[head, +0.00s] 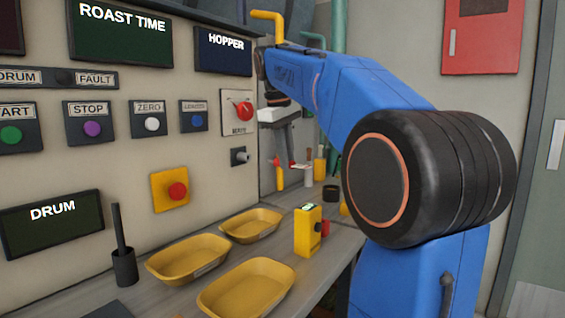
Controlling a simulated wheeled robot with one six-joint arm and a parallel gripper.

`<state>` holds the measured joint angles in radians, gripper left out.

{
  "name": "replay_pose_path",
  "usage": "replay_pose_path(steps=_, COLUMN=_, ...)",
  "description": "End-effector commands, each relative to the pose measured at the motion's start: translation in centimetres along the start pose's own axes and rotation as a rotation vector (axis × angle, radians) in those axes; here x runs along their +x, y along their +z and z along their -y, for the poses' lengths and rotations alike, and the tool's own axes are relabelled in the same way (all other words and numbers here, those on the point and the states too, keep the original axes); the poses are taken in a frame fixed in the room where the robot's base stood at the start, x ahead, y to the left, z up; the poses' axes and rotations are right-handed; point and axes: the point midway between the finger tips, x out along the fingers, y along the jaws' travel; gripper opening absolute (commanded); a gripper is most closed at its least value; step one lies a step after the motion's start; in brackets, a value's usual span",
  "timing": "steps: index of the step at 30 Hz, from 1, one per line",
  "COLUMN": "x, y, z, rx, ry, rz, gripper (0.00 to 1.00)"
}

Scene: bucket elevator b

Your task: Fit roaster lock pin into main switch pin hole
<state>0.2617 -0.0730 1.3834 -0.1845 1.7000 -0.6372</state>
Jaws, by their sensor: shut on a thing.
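The main switch (243,111) is a red rotary knob on a pale plate at the right end of the grey panel. A small dark round fitting (240,156) is below it; I cannot tell whether the pin hole is there or on the switch plate. My gripper (284,156) hangs down from my blue arm, just right of the panel edge and apart from the switch. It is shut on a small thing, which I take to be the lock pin. A red and yellow piece (280,177) shows at the fingers, too small to tell clearly.
Yellow trays (188,258) lie on the grey bench. A yellow box (307,231) with a red side part stands beyond them, and a dark cup (124,267) stands at the left. A red stop button (177,190) juts from the panel. My arm hides the bench's right side.

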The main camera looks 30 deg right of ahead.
Motion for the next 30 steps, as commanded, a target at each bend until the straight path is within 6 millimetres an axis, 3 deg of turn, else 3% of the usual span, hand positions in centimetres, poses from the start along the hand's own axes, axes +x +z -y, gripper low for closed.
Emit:
replay_pose_path(steps=17, x=0.0, y=-0.3, z=-0.1, rx=-0.010, ry=0.008, rz=-0.001, gripper=0.00)
replay_pose_path(steps=30, x=0.0, y=-3.2, z=0.0, rx=-0.011, ry=0.007, rz=0.000, gripper=0.00)
